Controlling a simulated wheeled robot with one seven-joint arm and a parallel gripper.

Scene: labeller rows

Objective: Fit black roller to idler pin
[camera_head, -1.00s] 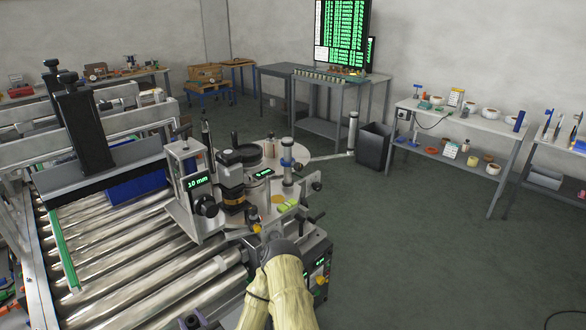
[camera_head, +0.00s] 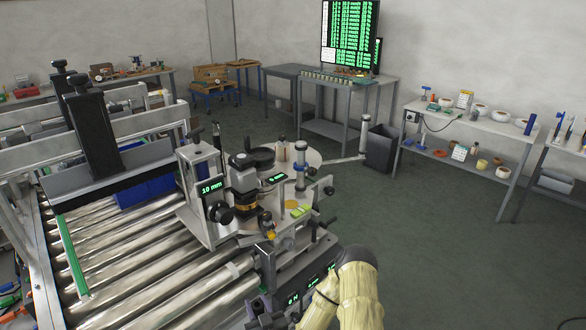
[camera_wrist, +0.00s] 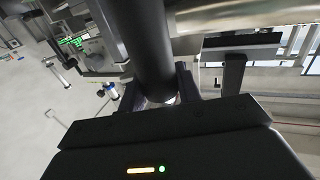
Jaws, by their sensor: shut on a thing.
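The black roller (camera_wrist: 147,40) is a dark cylinder in the wrist view, running from the top edge down between the jaws. My gripper (camera_wrist: 160,95) is shut on it, and the roller's near end is partly hidden by the gripper body. In the head view the cream-covered arm is at the bottom edge, right of the labeller (camera_head: 245,200), and the roller cannot be made out. Upright posts stand on the labeller, one with a blue collar (camera_head: 301,165) and a silver one on a side arm (camera_head: 363,138). I cannot tell which is the idler pin.
A conveyor of steel rollers (camera_head: 150,270) fills the lower left, close beside the labeller. A grey bin (camera_head: 382,150) and a shelf bench (camera_head: 465,135) stand beyond, at the right. The floor between is clear.

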